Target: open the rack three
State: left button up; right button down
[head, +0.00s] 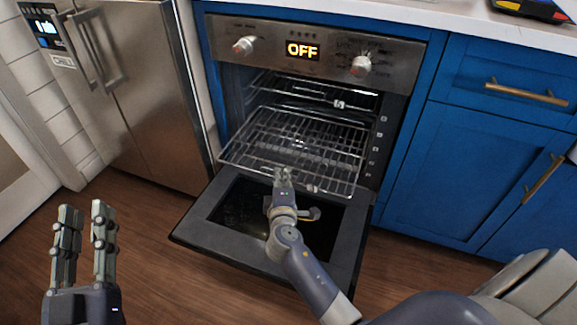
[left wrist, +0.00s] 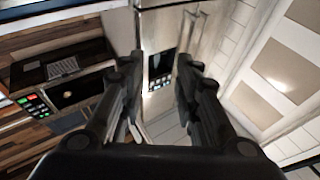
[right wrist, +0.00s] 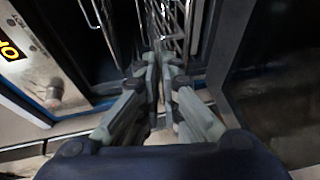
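The oven (head: 325,60) stands open, its door (head: 190,222) folded down. A wire rack (head: 300,145) is slid partly out over the door. Its slot number cannot be read clearly. Another rack (head: 310,88) sits higher, inside the oven. My right gripper (head: 283,176) is at the front edge of the slid-out rack. In the right wrist view its fingers (right wrist: 160,65) are close together at the rack's wires (right wrist: 172,25); they appear shut on the front bar, partly hidden by the fingers. My left gripper (head: 84,215) is open and empty at the lower left, away from the oven.
A steel fridge (head: 160,110) stands left of the oven. Blue cabinets (head: 470,160) with brass handles stand to the right. The oven display (head: 303,50) reads OFF, between two knobs. Wooden floor (head: 150,270) is free in front.

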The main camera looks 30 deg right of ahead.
pick_arm(q)
jog(key=shift+d+r, duration=0.1)
jog(key=shift+r, duration=0.35)
pick_arm(e)
jog(key=shift+s+a, duration=0.8)
jog(key=shift+a, duration=0.15)
pick_arm(q)
jog(key=shift+s+f+t, duration=0.1)
jog(key=shift+f+t, duration=0.1)
jog(key=shift+t, duration=0.1)
pick_arm(e)
jog(key=c, duration=2.1)
grip_release()
pick_arm(q)
jog(key=shift+r, duration=0.1)
pick_arm(e)
jog(key=v, duration=1.2)
jog(key=shift+r, duration=0.1)
